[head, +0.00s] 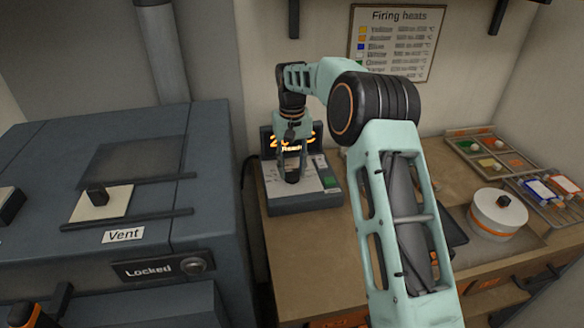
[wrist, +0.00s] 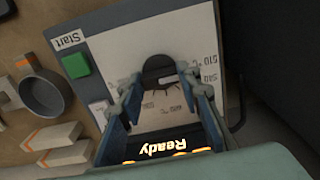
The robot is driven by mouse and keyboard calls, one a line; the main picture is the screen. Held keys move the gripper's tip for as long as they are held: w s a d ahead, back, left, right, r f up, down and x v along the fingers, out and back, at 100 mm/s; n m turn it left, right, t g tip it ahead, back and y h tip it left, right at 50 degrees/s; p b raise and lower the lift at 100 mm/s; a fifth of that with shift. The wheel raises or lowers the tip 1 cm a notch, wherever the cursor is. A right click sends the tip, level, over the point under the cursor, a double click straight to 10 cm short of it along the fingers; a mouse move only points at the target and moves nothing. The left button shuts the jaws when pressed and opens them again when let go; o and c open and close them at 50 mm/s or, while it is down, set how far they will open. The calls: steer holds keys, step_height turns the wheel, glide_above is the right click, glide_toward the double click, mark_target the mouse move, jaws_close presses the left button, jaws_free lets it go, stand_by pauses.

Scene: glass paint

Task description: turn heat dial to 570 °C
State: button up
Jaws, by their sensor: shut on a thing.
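The heat dial (wrist: 160,68) is a dark round knob on the pale face of the control box (head: 305,203). My gripper (head: 292,170) reaches down onto this face from above. In the wrist view, its two fingers (wrist: 162,86) stand on either side of the dial and are shut on it. Marks around the dial show, with 510 °C and 540 readable at the right; the dial's pointer is hidden, so I cannot tell its setting. The lit display (wrist: 160,150) reads "Ready"; its digits are partly covered by my gripper. A green Start button (wrist: 75,65) sits on the same face.
A blue-grey kiln (head: 90,200) with labels "Vent" and "Locked" stands at the left. A "Firing heats" chart (head: 393,42) hangs on the back wall. A white turntable (head: 498,217) and trays (head: 487,150) are on the bench at the right.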

mark_target(292, 170)
steer(key=shift+m, duration=0.4)
steer(key=m+p, duration=0.1)
steer(key=m, duration=0.4)
steer(key=shift+r+m+p, duration=0.1)
steer(key=shift+m+p, duration=0.2)
steer(key=m+p, duration=0.1)
steer(key=m, duration=0.4)
steer(key=shift+m, duration=0.4)
steer(key=o, duration=1.2)
steer(key=shift+c, duration=0.2)
step_height(292, 170, up, 12)
